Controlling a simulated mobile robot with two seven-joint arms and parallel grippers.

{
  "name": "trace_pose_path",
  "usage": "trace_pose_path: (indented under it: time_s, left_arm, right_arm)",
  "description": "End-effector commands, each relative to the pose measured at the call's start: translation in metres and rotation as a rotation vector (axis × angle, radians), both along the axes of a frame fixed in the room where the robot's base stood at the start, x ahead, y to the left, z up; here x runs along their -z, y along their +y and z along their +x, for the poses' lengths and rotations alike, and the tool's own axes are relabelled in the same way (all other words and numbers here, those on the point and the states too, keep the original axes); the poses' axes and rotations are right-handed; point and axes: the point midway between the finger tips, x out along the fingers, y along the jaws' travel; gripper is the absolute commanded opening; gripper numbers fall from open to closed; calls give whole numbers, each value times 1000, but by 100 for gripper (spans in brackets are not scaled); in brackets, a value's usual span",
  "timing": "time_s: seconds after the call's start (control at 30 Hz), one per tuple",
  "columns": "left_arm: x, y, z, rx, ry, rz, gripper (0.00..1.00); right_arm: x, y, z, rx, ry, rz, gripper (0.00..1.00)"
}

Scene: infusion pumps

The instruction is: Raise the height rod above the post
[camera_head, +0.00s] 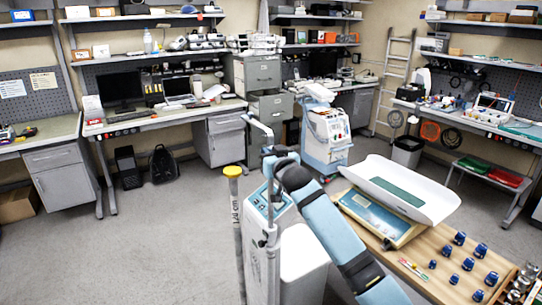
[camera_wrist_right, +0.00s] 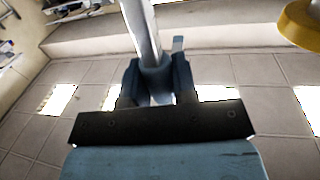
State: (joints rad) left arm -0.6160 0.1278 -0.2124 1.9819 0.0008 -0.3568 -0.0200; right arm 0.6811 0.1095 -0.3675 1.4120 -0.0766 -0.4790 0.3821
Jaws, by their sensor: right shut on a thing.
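The height rod (camera_head: 269,201) is a thin silver upright with a bent arm at its top, standing in the middle of the head view. It also shows in the right wrist view (camera_wrist_right: 142,30), running up between the fingers. The thicker post (camera_head: 272,270) stands below it, beside a blue-and-white unit. My right gripper (camera_head: 270,160) is shut around the rod near its upper part; in the wrist view its dark fingers (camera_wrist_right: 153,88) sit either side of a grey collar. The arm partly hides the grip in the head view. My left gripper is not in view.
A grey pole with a yellow cap (camera_head: 232,171), marked 170 cm, stands close left of the rod; the cap shows in the wrist view (camera_wrist_right: 302,24). A wooden table (camera_head: 440,275) with a baby scale (camera_head: 385,222) and blue weights is right.

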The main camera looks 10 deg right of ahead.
Motion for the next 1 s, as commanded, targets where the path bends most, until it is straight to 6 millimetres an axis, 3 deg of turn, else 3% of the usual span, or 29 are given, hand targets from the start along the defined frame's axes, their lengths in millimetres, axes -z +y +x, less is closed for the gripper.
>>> trace_pose_path:
  time_s: [0.03, 0.07, 0.13, 0.17, 0.57, 1.0]
  left_arm:
    - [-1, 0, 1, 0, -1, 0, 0]
    - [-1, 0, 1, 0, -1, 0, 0]
    - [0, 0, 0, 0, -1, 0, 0]
    - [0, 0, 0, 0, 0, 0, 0]
    - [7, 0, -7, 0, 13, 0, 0]
    - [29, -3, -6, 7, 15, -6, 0]
  right_arm:
    - [-3, 0, 0, -1, -5, 4, 0]
    - [-3, 0, 0, 0, -4, 4, 33]
    - [-3, 0, 0, 0, -5, 3, 49]
    - [-2, 0, 0, 0, -4, 3, 51]
    - [1, -2, -10, 0, -3, 1, 51]
    - [2, -20, -102, -1, -3, 2, 51]
